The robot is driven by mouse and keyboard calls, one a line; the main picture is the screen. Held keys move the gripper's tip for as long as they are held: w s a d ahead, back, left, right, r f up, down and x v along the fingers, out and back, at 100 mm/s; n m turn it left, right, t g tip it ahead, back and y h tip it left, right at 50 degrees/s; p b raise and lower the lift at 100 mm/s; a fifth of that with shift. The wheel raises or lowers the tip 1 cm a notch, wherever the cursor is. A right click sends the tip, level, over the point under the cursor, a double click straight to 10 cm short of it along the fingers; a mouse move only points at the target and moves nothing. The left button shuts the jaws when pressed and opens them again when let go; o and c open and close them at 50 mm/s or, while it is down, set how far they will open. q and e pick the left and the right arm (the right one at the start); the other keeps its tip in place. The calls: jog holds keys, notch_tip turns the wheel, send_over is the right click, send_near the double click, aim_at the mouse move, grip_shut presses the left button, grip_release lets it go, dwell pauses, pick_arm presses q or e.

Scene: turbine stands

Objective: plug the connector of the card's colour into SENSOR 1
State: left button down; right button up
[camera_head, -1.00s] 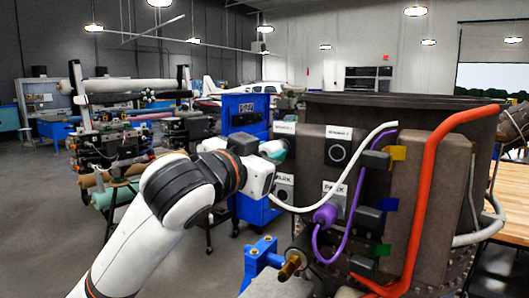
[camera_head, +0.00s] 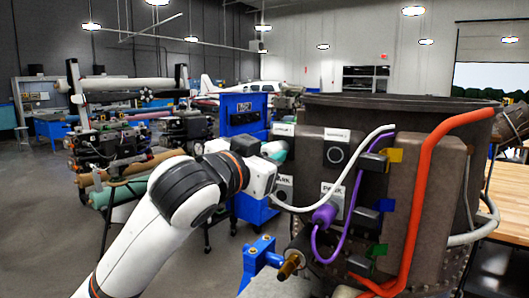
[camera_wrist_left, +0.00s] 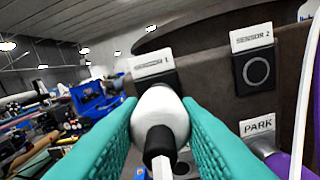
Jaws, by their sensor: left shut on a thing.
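My left gripper (camera_head: 275,151) has teal fingers and is shut on a white connector (camera_wrist_left: 160,112) with a black sleeve and a white cable (camera_head: 345,180). The connector is in front of the SENSOR 1 plate (camera_wrist_left: 153,68), below its label, and hides the socket; I cannot tell whether it touches or is seated. The SENSOR 1 label also shows in the head view (camera_head: 284,130). The SENSOR 2 socket (camera_head: 336,154) is empty, to the right. A purple connector (camera_head: 325,214) sits at a PARK plate (camera_head: 332,190). I cannot pick out the colour card. My right gripper is not in view.
An orange hose (camera_head: 424,190) runs down the dark casing's right side. Yellow (camera_head: 395,155), blue (camera_head: 386,205) and green (camera_head: 378,250) tags stick out there. A brass-tipped fitting (camera_head: 289,266) and blue bracket (camera_head: 258,250) are below. A wooden table (camera_head: 508,205) stands at right.

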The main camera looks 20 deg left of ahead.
pick_arm(q)
jog(key=shift+a+r, duration=0.1)
jog(key=shift+r, duration=0.15)
jog(key=c, duration=1.5)
grip_release()
jog(key=o, duration=0.3)
jog(key=shift+w, duration=0.2)
jog(key=shift+o, duration=1)
jog(key=shift+w+d+f, duration=0.25)
jog(key=shift+w, duration=0.1)
jog(key=shift+o, duration=0.8)
jog(key=shift+s, duration=0.1)
jog(key=shift+s+a, duration=0.1)
jog(key=shift+s, duration=0.1)
jog(key=shift+s, duration=0.1)
jog(key=v, duration=0.6)
jog(key=shift+s, duration=0.35)
